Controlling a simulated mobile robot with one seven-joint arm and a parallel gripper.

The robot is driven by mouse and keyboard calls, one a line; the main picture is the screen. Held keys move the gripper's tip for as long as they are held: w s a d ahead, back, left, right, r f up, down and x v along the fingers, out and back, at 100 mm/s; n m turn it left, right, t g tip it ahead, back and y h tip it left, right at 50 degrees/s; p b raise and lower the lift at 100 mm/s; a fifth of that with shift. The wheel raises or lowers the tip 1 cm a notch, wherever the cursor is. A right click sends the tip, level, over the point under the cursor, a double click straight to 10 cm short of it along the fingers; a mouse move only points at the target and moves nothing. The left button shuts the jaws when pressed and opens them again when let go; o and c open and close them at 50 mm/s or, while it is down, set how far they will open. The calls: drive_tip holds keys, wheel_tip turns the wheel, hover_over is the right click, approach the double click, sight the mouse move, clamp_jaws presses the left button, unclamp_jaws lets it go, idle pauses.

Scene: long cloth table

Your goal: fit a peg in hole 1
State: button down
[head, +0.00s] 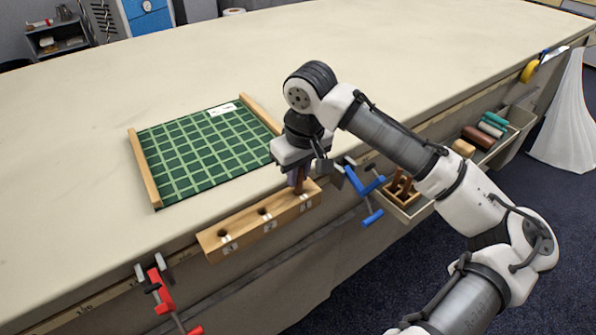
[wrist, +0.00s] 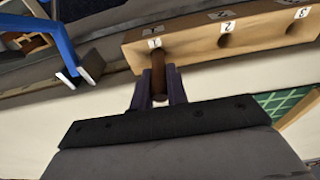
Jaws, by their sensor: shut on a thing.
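A light wooden block (head: 262,221) with a row of numbered holes runs along the front edge of the table. It also shows in the wrist view (wrist: 195,45), with label 1 at its left end there. My gripper (head: 298,178) is above the block's right end in the head view, shut on a brown peg (head: 299,186). In the wrist view, the dark fingers (wrist: 160,90) hold the peg (wrist: 173,82) from both sides. The peg's far end meets the block by label 1 and covers hole 1. I cannot tell whether its tip is inside the hole.
A green gridded mat (head: 200,150) with wooden side strips lies behind the block. A blue clamp (head: 364,190) is close on the right, and a red clamp (head: 160,287) is at the left. A tray with rolls (head: 484,135) hangs off the table edge. The far tabletop is clear.

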drive_tip(key=c, duration=1.4)
unclamp_jaws()
drive_tip(key=shift+f, duration=0.1)
drive_tip(key=r, duration=0.4)
drive_tip(key=s+r, duration=0.1)
drive_tip(key=r, duration=0.3)
drive_tip(key=d+r, duration=0.1)
drive_tip(key=r, duration=0.3)
drive_tip(key=shift+s+r, duration=0.1)
drive_tip(key=shift+s, duration=0.15)
